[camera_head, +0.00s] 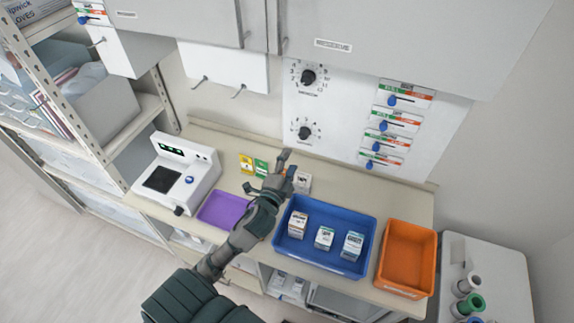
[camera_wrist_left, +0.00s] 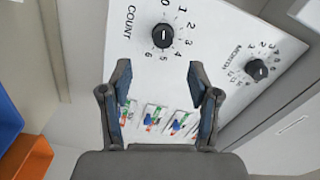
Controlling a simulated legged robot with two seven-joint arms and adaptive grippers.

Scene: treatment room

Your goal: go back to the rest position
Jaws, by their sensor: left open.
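My left gripper (camera_head: 283,170) is raised over the counter (camera_head: 345,193), between the purple tray and the blue tray, in front of the wall panel. In the left wrist view my left gripper (camera_wrist_left: 160,85) is open, with nothing between its fingers. The panel with a dial marked COUNT (camera_wrist_left: 163,36) shows beyond the fingers. My right gripper is not in view.
A blue tray (camera_head: 325,266) holds three small boxes. An orange tray (camera_head: 407,258) stands right of it, a purple tray (camera_head: 220,211) left. A white device (camera_head: 178,172) stands at the counter's left. Cabinets (camera_head: 410,40) hang above. One small box (camera_head: 303,182) stands behind the blue tray.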

